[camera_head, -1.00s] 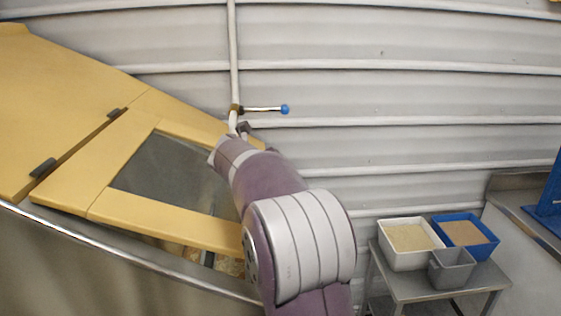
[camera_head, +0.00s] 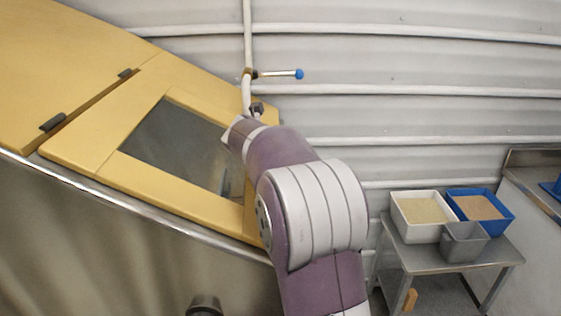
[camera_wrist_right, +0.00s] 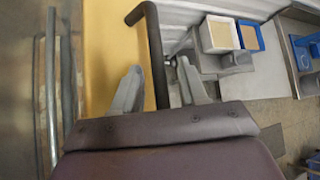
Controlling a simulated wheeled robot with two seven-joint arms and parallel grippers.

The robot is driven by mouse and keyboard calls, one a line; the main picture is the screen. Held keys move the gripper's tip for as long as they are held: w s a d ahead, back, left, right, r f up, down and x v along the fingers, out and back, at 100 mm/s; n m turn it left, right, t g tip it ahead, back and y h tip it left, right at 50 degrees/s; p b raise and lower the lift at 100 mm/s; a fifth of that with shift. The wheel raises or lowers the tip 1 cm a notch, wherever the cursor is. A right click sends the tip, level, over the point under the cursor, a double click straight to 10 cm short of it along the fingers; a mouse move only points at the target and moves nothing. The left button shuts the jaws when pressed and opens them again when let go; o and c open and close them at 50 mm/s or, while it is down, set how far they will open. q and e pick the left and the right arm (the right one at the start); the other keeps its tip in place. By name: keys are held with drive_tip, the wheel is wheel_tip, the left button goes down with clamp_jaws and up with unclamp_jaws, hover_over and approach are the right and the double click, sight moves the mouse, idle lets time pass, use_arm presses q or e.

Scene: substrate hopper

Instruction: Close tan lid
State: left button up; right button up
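The tan lid (camera_head: 110,162) is a yellow-tan hinged panel with a grey window (camera_head: 185,150), on the sloping metal hopper (camera_head: 130,240). In the head view its lower edge lies along the hopper's metal rim, with no gap visible there; my right arm hides its right end. In the right wrist view the lid (camera_wrist_right: 108,50) is left of a dark bar handle (camera_wrist_right: 157,60). My right gripper (camera_wrist_right: 161,66) has its fingers apart on either side of the bar, with space beside it. My right gripper is hidden in the head view. My left gripper is not in view.
A metal table (camera_head: 450,255) at right holds a white bin (camera_head: 420,236), a blue bin (camera_head: 497,225) and a grey bin (camera_head: 464,245). A pipe with a blue-tipped lever (camera_head: 299,74) runs up the corrugated wall behind the lid.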

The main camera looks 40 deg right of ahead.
drive_tip(key=shift+w+f, duration=0.25)
drive_tip(key=shift+s+a+r, duration=0.2)
drive_tip(key=shift+s+r, duration=0.1)
drive_tip(key=v, duration=1.1)
drive_tip(key=shift+a+r, duration=0.35)
